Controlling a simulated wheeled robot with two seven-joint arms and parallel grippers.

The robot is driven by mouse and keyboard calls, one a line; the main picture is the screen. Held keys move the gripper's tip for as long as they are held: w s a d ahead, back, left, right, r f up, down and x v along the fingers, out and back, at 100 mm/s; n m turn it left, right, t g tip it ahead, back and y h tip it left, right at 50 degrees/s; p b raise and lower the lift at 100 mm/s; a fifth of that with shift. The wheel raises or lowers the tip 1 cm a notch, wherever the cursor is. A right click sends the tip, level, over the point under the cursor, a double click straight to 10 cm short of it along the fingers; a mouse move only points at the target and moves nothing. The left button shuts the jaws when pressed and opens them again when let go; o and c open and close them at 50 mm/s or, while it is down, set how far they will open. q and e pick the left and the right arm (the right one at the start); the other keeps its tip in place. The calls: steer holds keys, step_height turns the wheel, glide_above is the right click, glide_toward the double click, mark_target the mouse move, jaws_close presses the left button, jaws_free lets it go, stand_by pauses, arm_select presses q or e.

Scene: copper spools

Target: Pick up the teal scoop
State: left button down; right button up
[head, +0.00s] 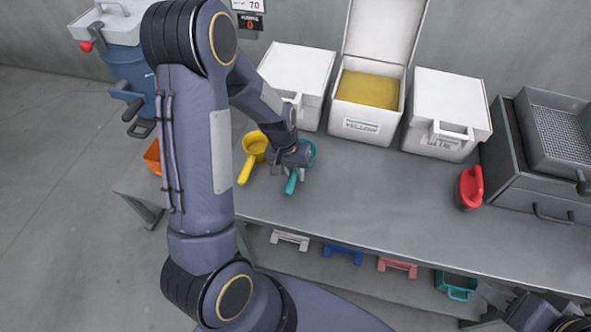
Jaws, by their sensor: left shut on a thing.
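The teal scoop (292,186) is on the grey table. Its handle points toward the front, and its bowl is partly hidden behind my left gripper. My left gripper (290,173) is at the scoop, shut on its handle near the bowl. The fingertips are small and partly hidden by my wrist. I cannot tell whether the scoop is clear of the table. My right gripper (545,312) is at the bottom right corner, away from the scoop. It is cut off, and its fingers are unclear.
A yellow scoop (245,170) lies just left of the teal one. An open white bin (362,128) with yellow contents stands behind, between closed bins (296,62) and (450,88). A red scoop (470,188) is to the right. The table's middle (390,190) is clear.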

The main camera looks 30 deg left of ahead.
arm_select(q)
steer(key=shift+r, duration=0.45)
steer(key=r, duration=0.2)
steer(key=shift+s+d+r, duration=0.1)
steer(key=shift+d+r, duration=0.15)
steer(key=shift+r, duration=0.15)
steer(key=s+d+r, duration=0.8)
steer(key=d+r, duration=0.1)
steer(key=d, duration=0.1)
steer(key=shift+s+d, duration=0.25)
steer(key=c, duration=1.8)
jaws_free()
jaws_close()
